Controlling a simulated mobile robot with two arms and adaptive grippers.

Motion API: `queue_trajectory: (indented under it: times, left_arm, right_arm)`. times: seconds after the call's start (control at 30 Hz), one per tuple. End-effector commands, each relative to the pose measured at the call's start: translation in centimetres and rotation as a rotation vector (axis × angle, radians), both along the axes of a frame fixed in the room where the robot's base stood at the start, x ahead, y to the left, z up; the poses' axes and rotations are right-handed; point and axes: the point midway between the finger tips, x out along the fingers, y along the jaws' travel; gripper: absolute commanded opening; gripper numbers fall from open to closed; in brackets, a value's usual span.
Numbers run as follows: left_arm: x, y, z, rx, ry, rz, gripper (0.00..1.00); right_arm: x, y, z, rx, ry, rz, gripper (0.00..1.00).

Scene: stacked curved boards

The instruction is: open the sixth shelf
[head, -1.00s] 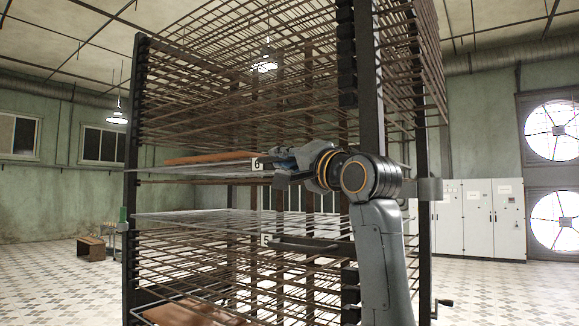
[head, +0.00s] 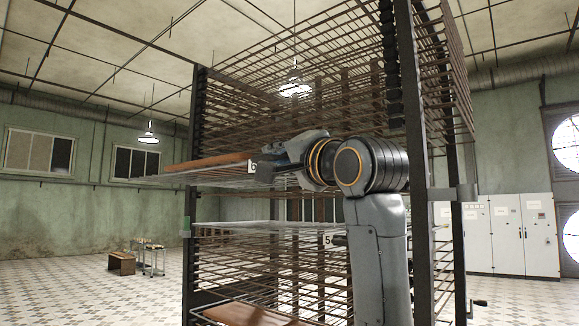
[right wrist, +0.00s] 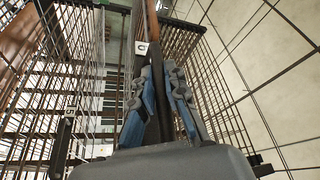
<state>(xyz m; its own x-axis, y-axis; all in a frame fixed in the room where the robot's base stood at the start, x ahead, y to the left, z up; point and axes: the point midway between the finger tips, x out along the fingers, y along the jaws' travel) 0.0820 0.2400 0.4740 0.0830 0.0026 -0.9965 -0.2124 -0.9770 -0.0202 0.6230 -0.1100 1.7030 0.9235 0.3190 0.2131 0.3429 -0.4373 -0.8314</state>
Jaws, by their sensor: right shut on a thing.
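The sixth shelf (head: 222,176) is a wire rack shelf with a brown curved board (head: 205,163) lying on it. A white tag (head: 252,168) sits at its front corner; the tag also shows in the right wrist view (right wrist: 141,48). The shelf sticks out past the left post of the rack (head: 195,120). My right gripper (head: 268,168) is at the shelf's front edge, next to the tag. In the right wrist view, its blue-grey fingers (right wrist: 163,100) are closed around the shelf's front bar. My left gripper is not in view.
The fifth shelf, with tag 5 (head: 327,239), is below and right, partly behind my arm. Another brown board (head: 255,314) lies lower down. A small wooden bench (head: 122,263) stands far left. White cabinets (head: 505,235) stand behind right. The tiled floor at left is open.

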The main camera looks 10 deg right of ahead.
Motion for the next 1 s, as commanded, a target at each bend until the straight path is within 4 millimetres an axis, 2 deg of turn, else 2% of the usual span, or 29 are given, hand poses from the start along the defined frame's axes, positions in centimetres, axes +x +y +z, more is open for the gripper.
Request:
queue_trajectory:
  times: [0.03,0.2,0.7,0.73,0.8,0.83,1.0]
  left_arm:
    - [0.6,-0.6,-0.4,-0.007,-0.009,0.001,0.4]
    - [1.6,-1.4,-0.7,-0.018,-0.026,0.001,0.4]
    - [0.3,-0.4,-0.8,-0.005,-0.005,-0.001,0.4]
    - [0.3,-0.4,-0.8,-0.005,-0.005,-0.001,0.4]
    - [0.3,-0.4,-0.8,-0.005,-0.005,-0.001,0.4]
    - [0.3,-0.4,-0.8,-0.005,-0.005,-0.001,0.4]
    - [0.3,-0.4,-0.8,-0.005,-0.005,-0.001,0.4]
  right_arm:
    - [-0.4,0.8,-0.4,-0.003,0.005,0.005,0.0]
    - [-1.2,1.8,-0.3,-0.003,0.005,0.002,0.0]
    - [-1.5,2.2,-0.2,-0.002,0.007,0.0,0.0]
    - [-1.5,2.2,-0.2,-0.002,0.007,0.0,0.19]
    - [-1.5,2.1,-0.2,-0.002,0.006,0.001,0.33]
    - [-1.5,2.1,-0.2,-0.002,0.006,0.0,0.36]
    - [-1.5,2.1,-0.1,-0.001,0.003,-0.001,0.36]
